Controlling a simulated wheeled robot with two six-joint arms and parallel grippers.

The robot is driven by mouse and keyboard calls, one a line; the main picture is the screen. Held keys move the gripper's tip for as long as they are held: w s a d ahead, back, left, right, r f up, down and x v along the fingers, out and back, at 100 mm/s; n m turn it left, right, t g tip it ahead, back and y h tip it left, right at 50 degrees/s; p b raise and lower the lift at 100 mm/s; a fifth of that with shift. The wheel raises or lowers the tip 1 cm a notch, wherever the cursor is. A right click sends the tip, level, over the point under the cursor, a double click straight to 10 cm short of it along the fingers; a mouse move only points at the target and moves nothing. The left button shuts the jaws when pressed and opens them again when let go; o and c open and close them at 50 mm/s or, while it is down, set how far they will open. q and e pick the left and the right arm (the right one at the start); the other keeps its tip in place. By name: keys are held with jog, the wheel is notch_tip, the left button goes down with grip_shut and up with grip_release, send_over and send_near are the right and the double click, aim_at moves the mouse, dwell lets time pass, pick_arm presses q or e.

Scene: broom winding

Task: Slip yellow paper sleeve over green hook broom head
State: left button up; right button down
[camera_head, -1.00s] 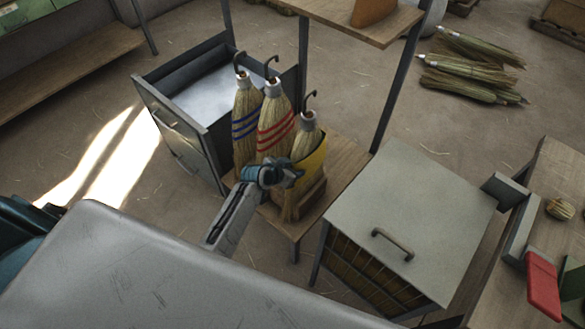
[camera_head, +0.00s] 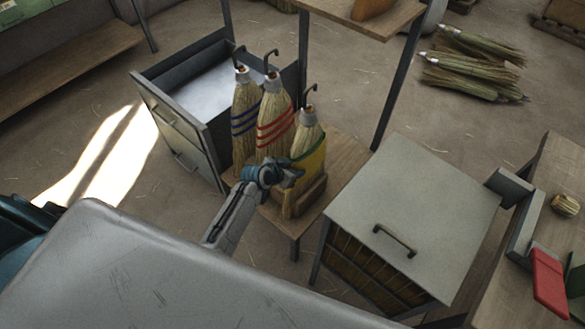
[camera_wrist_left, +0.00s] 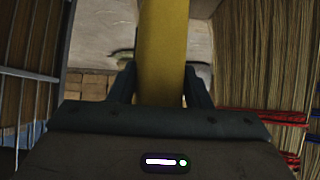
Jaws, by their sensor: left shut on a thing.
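Three broom heads with dark hooks stand in a wooden holder (camera_head: 312,197). The right one (camera_head: 307,138), with a green band, has the yellow paper sleeve (camera_head: 315,163) at its lower part. The sleeve appears to be around it, its upper edge just below the green band; the far side is hidden. My left gripper (camera_head: 288,178) is shut on the sleeve at its front left, low on the broom. In the left wrist view the yellow sleeve (camera_wrist_left: 162,50) runs up between the fingers. My right gripper is not in view.
The blue-banded (camera_head: 244,120) and red-banded (camera_head: 273,115) brooms stand close on the left. A grey-topped cabinet (camera_head: 415,205) stands right of the small wooden table (camera_head: 345,160). A shelf (camera_head: 360,18) overhangs at the back.

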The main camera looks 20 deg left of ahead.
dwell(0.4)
pick_arm(q)
jog(key=shift+f+b, duration=0.55)
jog(key=shift+f, duration=0.25)
jog(key=o, duration=0.9)
